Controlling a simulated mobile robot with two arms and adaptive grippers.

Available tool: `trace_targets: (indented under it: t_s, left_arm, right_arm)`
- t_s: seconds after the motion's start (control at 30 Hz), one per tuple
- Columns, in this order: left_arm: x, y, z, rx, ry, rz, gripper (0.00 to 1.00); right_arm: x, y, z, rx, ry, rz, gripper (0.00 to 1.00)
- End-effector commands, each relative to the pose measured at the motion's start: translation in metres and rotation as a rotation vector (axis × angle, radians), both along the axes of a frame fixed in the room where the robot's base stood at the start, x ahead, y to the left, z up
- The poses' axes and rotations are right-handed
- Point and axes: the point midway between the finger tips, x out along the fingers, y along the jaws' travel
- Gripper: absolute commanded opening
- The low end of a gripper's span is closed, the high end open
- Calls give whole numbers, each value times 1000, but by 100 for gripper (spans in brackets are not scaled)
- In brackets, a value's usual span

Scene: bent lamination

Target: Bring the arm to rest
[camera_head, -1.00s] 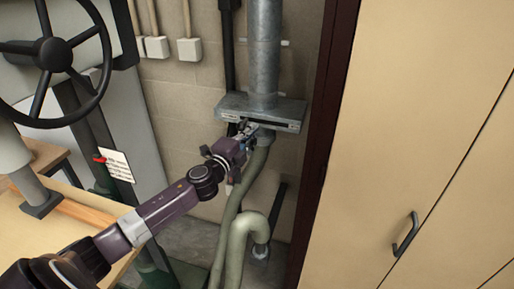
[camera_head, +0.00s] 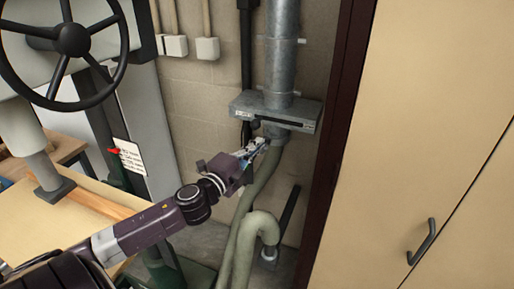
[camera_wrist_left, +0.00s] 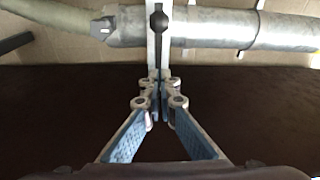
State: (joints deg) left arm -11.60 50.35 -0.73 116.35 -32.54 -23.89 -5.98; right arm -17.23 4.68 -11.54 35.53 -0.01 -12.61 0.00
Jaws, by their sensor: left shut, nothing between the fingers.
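My left arm (camera_head: 160,222) reaches in from the lower left in the head view. Its gripper (camera_head: 262,146) is shut and empty. It sits just below and in front of the grey metal gate box (camera_head: 300,119) on the vertical duct, near the hose joint under it; it looks apart from the box. In the left wrist view the gripper (camera_wrist_left: 159,76) shows with its blue pads angled together and its fingers closed. My right gripper is out of view.
A metal duct (camera_head: 283,50) runs above the box, and a green hose (camera_head: 245,215) hangs below. A tan cabinet (camera_head: 425,130) with a dark handle stands at right. A machine with a black handwheel (camera_head: 72,40) and a wooden table (camera_head: 75,205) is at left.

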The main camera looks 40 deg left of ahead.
Motion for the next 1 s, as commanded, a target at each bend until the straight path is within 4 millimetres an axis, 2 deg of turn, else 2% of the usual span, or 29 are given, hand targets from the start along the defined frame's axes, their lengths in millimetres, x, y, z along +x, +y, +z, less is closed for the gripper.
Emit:
trace_targets:
  t_s: [0.3,0.37,0.47,0.57,0.63,0.7,0.8,0.9,1.0]
  left_arm:
    - [-4,-1,-2,-11,4,5,0]
    - [-8,-1,-11,-48,18,25,0]
    - [-24,-4,-42,-179,76,97,0]
    - [-56,-12,-93,-382,187,219,0]
    - [-87,-26,-133,-537,292,318,0]
    - [-121,-44,-171,-676,406,411,0]
    - [-169,-75,-210,-837,560,521,0]
    - [-211,-106,-235,-955,694,602,0]
    - [-247,-134,-250,-1044,811,665,0]
  right_arm:
    - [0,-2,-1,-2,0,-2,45]
    - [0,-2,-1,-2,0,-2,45]
    - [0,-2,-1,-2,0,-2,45]
    - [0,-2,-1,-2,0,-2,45]
    - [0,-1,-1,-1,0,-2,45]
    - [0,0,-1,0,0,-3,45]
    - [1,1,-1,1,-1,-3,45]
    - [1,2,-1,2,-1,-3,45]
    - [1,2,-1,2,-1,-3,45]
